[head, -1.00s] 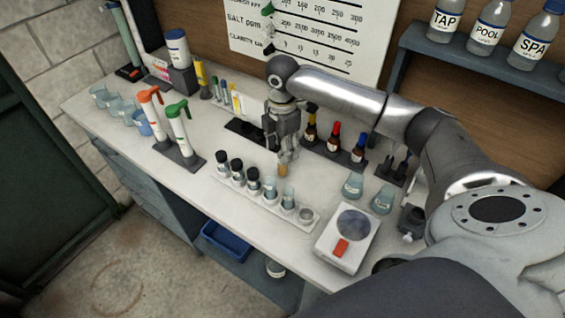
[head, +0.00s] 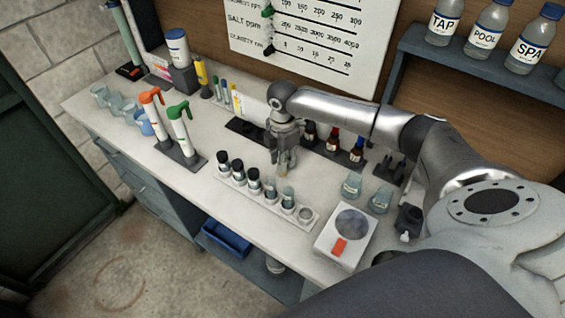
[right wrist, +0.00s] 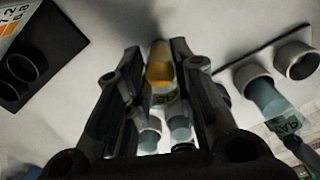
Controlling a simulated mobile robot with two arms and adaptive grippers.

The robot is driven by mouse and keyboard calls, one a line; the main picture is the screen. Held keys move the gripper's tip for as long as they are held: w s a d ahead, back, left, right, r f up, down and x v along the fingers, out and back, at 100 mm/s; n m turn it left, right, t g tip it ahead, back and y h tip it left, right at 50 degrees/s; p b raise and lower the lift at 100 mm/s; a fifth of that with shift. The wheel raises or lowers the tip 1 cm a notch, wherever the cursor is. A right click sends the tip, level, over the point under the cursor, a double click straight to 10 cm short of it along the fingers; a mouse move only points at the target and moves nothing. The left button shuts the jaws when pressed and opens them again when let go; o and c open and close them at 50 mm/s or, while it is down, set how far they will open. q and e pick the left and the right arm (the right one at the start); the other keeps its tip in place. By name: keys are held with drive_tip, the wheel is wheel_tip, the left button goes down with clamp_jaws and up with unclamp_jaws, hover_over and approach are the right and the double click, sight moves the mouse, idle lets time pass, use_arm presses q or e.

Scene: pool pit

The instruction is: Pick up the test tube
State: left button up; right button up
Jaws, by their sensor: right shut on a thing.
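My right gripper (head: 286,166) is above the back edge of the white rack (head: 235,186), pointing down at the bench. In the right wrist view the right gripper (right wrist: 158,85) is shut on a clear test tube (right wrist: 160,68) with yellow-orange contents and a label. The fingers stand on both sides of it. In the head view the fingers mostly hide this tube. The rack holds several black-capped tubes and open tubes with bluish contents; its right-end hole (head: 306,213) looks empty. My left gripper is not in view.
A scale (head: 345,235) stands right of the rack, with two small beakers (head: 351,185) behind it. Dropper bottles (head: 333,140) stand behind the gripper. Orange and green-topped testers (head: 177,120) stand on the left. The bench front left of the rack is clear.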

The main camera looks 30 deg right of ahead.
drive_tip(key=shift+c, duration=0.3)
drive_tip(key=shift+w+r+b, duration=0.1)
drive_tip(key=shift+r+b, duration=0.35)
drive_tip(key=shift+r, duration=0.05)
drive_tip(key=shift+s+a+r+b, duration=0.15)
drive_tip(key=shift+r+b, duration=0.4)
drive_tip(key=shift+r, duration=0.65)
drive_tip(key=s+a+r+b, duration=0.1)
drive_tip(key=s+a+r, duration=0.1)
drive_tip(key=r, duration=0.3)
drive_tip(key=shift+s, duration=0.9)
drive_tip(key=s+a+r, duration=0.1)
drive_tip(key=s, duration=0.1)
drive_tip(key=s+a+r+b, duration=0.1)
drive_tip(key=s+a, duration=0.1)
drive_tip(key=s+a+r+b, duration=0.1)
drive_tip(key=s+r, duration=0.1)
drive_tip(key=s, duration=0.1)
drive_tip(key=shift+s+a, duration=0.1)
drive_tip(key=shift+a, duration=0.1)
drive_tip(key=shift+c, duration=0.2)
drive_tip(key=shift+s+a+r, duration=0.25)
drive_tip(key=shift+s+r, duration=0.05)
drive_tip(key=shift+s, duration=0.1)
